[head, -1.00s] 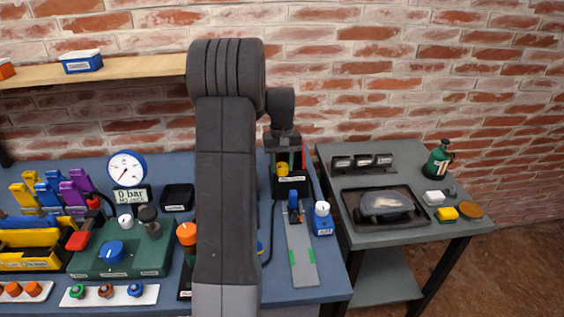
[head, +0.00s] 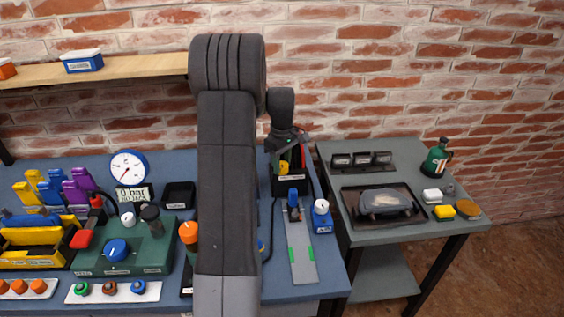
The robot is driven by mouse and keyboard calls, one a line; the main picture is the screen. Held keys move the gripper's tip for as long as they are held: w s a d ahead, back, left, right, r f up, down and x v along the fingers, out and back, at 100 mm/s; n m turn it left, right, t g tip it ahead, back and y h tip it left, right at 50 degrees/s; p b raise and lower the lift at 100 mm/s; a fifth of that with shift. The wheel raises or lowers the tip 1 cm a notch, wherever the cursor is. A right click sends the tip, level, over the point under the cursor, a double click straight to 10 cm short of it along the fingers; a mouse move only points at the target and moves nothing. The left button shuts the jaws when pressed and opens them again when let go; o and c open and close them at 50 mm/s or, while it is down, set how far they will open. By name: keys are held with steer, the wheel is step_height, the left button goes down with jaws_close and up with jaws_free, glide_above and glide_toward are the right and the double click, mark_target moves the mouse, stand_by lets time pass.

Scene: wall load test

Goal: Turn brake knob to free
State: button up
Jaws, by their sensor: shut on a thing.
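No knob can be read as the brake knob; the labels are too small. A blue knob with a white pointer (head: 117,250) sits on a green block at the left. An orange knob (head: 188,233) stands on a dark post beside my arm. A small blue piece with a white mark (head: 293,197) sits at the far end of a grey rail. A blue box (head: 322,222) with a white knob (head: 321,206) stands right of it. My gripper (head: 289,152) points down over a black bin, behind the rail. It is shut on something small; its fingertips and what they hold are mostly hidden.
The black bin (head: 290,186) holds yellow, green and red items. My arm hides the bench's middle. A gauge (head: 129,167) and 0 bar display (head: 135,197) stand at left. A side table (head: 395,236) at right carries a black tray and small blocks.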

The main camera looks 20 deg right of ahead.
mark_target(282, 164)
stand_by(0.3)
steer(key=shift+r, duration=0.1)
steer(key=o, duration=1)
step_height(282, 164, up, 14)
steer(key=shift+f, duration=0.15)
steer(key=shift+f, duration=0.1)
step_height(282, 164, down, 14)
steer(key=shift+r, duration=0.15)
stand_by(0.4)
